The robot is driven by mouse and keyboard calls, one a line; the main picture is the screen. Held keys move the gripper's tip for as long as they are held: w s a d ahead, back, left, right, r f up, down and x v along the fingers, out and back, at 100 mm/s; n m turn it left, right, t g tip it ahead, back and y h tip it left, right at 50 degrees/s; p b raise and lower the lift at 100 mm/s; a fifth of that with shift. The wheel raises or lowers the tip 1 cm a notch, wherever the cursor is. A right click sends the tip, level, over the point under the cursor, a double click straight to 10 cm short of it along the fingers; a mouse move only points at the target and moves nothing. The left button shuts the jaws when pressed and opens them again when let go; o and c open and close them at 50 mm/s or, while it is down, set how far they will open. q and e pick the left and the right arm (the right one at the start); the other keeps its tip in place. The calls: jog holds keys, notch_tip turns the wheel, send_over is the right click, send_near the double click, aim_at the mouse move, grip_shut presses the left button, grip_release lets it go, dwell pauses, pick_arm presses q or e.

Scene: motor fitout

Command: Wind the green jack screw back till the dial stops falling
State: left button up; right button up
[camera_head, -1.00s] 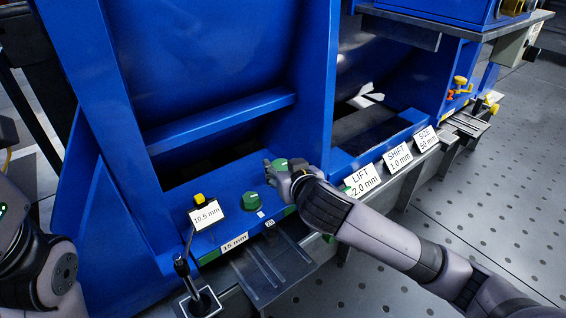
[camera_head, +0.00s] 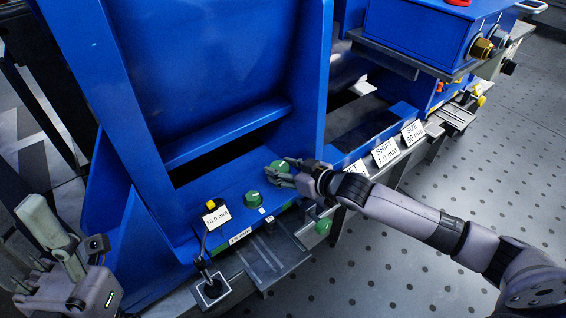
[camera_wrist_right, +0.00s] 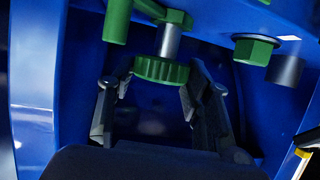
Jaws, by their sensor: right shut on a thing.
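The green jack screw (camera_head: 283,164) stands on the blue machine foot, and its ribbed head (camera_wrist_right: 162,70) shows in the right wrist view. My right gripper (camera_head: 280,176) is shut on it, with one finger on either side of the head in the wrist view. The dial (camera_head: 211,206) has a yellow top, stands on a thin post left of the screw and has a card that reads 10.0 mm. My left gripper (camera_head: 42,248) is at the lower left, its fingers spread and empty, away from the machine.
A second green hex head (camera_head: 254,198) is left of the jack screw. A green round knob (camera_head: 323,226) is below my right wrist. Cards reading SHIFT 1.0 mm (camera_head: 386,152) and SIZE 50 mm (camera_head: 412,132) stand along the rail; the LIFT card is mostly hidden by my arm.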

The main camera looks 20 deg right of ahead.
jog(key=shift+r, duration=0.1)
dwell(0.3)
jog(key=o, duration=1.1)
jog(key=shift+o, duration=0.2)
jog(key=v, duration=1.2)
jog(key=shift+d, duration=0.1)
dwell(0.8)
